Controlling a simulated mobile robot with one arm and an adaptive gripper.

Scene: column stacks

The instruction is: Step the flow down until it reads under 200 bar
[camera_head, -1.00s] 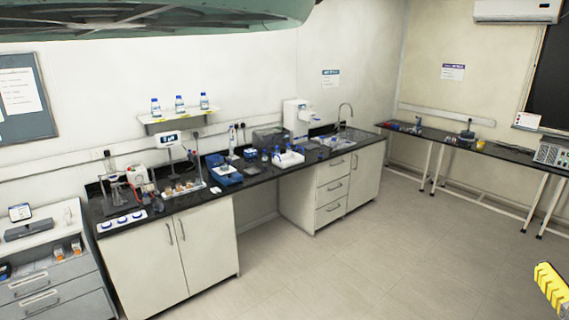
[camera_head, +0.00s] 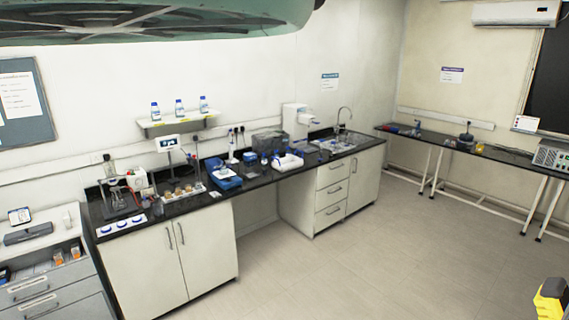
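No reading in bar is legible in this view. A white display on a stand (camera_head: 168,143) rises from the black bench with a small lit screen, its digits too small to read. A tablet-like screen (camera_head: 20,215) stands on the grey drawer unit at the far left, also unreadable. I cannot tell which device sets the flow.
The black-topped bench (camera_head: 255,182) along the back wall carries a blue device (camera_head: 224,178), glassware and a sink. A side table (camera_head: 470,146) stands at the right with a grey instrument (camera_head: 553,154). The floor (camera_head: 370,255) between is clear.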

